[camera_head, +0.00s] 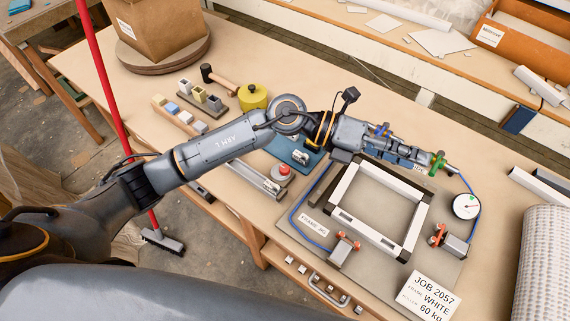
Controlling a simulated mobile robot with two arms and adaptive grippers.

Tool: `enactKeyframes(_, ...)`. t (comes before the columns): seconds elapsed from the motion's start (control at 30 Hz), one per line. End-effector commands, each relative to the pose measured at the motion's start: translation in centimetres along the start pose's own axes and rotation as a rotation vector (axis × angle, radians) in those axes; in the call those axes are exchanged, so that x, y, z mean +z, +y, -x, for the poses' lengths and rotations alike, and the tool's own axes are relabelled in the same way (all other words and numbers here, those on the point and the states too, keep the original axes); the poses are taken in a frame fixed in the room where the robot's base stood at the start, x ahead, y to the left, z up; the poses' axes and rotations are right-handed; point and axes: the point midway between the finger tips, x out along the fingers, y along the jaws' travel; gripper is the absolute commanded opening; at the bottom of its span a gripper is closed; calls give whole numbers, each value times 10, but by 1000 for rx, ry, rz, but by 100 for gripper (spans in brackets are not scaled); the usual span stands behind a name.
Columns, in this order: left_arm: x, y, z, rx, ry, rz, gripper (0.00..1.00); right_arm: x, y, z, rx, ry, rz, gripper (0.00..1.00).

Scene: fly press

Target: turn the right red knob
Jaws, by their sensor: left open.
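The right red knob (437,236) sits on a small metal block at the right side of the grey base plate (378,205), beside the white-and-black frame. A similar left red knob (346,243) is on a block at the frame's front left corner. My left arm reaches across from the left. Its gripper (400,146) is open, over the frame's far edge, up and to the left of the right red knob and apart from it. The fingers are hard to separate from the blue and green fittings there. My right gripper is out of view.
A round gauge (466,206) with a blue hose stands just right of the right knob. A job card (430,295) lies in front. A red push-button (283,171), yellow pot (253,96) and mallet (218,78) are on the left. A mesh roll (545,265) stands at right.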

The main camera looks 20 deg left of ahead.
Motion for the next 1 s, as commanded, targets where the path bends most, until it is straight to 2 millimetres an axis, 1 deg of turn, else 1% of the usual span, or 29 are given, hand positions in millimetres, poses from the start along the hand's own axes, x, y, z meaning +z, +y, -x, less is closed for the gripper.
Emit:
enactKeyframes(0.03,-9,23,8,115,127,-79,50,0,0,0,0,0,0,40)
enactKeyframes(0.07,-16,38,16,185,204,-117,50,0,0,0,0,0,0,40)
enactKeyframes(0.1,-23,59,30,284,303,-160,50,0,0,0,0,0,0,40)
enactKeyframes(0.13,-26,74,44,361,374,-187,50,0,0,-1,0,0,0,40)
enactKeyframes(0.17,-27,89,59,440,441,-209,50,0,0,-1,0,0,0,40)
enactKeyframes(0.2,-27,106,82,542,523,-231,50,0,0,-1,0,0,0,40)
enactKeyframes(0.23,-26,117,100,619,579,-242,50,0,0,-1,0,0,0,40)
enactKeyframes(0.27,-23,127,118,691,630,-249,50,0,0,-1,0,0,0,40)
enactKeyframes(0.3,-19,137,142,782,689,-252,50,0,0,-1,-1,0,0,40)
enactKeyframes(0.4,-9,150,193,963,796,-243,50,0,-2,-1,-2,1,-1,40)
enactKeyframes(0.5,-2,154,224,1070,854,-226,50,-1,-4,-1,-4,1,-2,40)
enactKeyframes(0.6,0,156,236,1112,877,-215,50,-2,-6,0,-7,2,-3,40)
enactKeyframes(0.67,-2,160,237,1116,881,-213,50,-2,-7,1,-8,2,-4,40)
enactKeyframes(0.77,-9,169,234,1112,881,-212,50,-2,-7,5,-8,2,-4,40)
enactKeyframes(0.87,-19,185,231,1111,881,-211,50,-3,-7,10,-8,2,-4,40)
enactKeyframes(1.0,-35,211,226,1109,881,-211,50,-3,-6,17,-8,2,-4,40)
